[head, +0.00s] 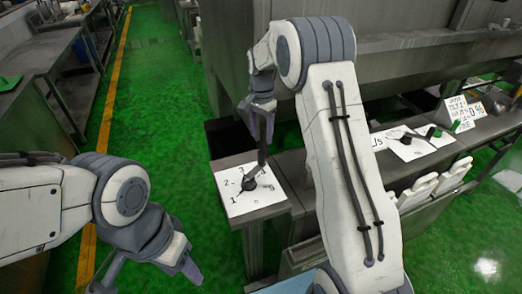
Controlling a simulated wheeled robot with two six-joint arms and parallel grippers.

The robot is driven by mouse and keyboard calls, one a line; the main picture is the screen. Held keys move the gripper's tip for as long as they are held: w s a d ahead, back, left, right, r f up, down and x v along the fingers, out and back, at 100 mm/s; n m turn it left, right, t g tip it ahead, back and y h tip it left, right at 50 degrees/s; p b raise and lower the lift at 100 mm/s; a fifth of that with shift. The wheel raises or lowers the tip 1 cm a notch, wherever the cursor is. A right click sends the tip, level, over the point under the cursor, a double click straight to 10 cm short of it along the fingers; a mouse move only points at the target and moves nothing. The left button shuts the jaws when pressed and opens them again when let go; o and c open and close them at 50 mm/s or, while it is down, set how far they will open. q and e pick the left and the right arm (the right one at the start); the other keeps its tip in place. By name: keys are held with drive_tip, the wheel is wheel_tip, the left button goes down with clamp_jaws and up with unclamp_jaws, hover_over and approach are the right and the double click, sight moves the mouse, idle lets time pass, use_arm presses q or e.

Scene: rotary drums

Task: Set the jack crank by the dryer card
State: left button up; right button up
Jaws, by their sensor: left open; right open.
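The jack crank (249,183) is dark, on a white dial plate (236,206) with numbers around it; 1, 2 and 3 can be read. A dark handle rises from the crank toward my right gripper. My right gripper (262,132) points down, open, just above or around the handle top; I cannot tell if it touches. The dryer card (460,113) stands tilted at the right, with small black writing; one line looks like "TILT 2", the rest is hard to read. My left gripper (148,272) is open and empty, low at the left, away from the crank.
A second white plate (408,146) with dark and green knobs lies on the right bench. White pale handles or levers (440,182) stand along its front. A large grey drum housing (420,60) is behind. Metal tables (38,55) stand at far left; green floor between is clear.

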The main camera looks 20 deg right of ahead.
sight(261, 151)
wheel_tip(261, 151, down, 10)
drive_tip(key=p, duration=0.2)
drive_tip(key=shift+f+p, duration=0.2)
drive_tip(key=shift+p, duration=0.15)
clamp_jaws()
drive_tip(key=shift+w, duration=0.1)
idle(1.2)
